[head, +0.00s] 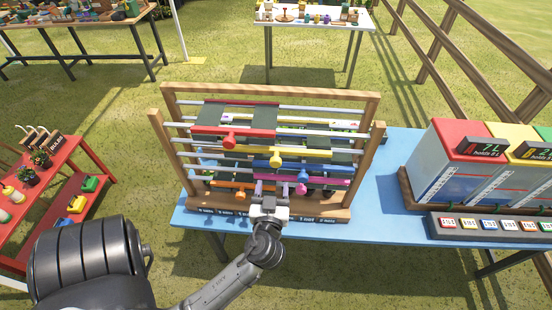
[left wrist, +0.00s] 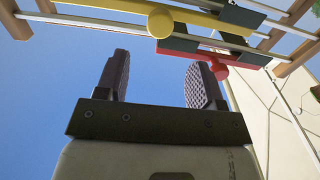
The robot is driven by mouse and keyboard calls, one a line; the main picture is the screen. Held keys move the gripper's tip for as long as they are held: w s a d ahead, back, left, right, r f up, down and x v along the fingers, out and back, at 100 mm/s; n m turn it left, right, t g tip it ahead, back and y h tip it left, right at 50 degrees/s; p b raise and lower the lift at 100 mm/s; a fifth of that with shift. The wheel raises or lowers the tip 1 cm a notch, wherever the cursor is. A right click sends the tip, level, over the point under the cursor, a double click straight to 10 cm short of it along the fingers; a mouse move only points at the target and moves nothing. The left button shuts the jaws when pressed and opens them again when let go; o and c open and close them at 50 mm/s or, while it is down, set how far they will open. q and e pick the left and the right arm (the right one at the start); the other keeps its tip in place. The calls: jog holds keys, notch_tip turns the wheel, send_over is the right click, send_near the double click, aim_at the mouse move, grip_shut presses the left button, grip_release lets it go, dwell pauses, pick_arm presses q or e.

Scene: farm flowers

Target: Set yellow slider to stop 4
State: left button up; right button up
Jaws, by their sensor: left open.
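The yellow slider (head: 308,154) is a flat bar on the second rail from the top of a wooden frame (head: 270,90). Its round knob (head: 276,157) sticks out toward me near the middle of the frame. In the left wrist view the yellow knob (left wrist: 160,23) shows at the top, beyond my fingers. My left gripper (head: 270,188) is in front of the frame's lower rails, below the yellow knob and apart from it. In the left wrist view its two dark fingers (left wrist: 160,80) are wide apart with nothing between them. My right gripper is not in view.
A red slider (head: 210,131) sits above the yellow one; blue (head: 318,168), magenta (head: 330,182) and orange (head: 222,183) sliders lie below. The frame stands on a blue table (head: 385,180). Coloured tanks (head: 455,165) stand at right, a red shelf (head: 75,170) at left.

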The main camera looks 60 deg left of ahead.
aim_at(275, 164)
pick_arm(q)
jog(key=p+x, duration=0.2)
jog(key=x, duration=0.6)
jog(key=shift+w+a+r, duration=0.1)
jog(key=shift+r, duration=0.05)
jog(key=shift+w+a, duration=0.35)
jog(key=shift+a, duration=0.2)
jog(key=shift+c, duration=0.2)
jog(key=c, duration=0.7)
grip_shut()
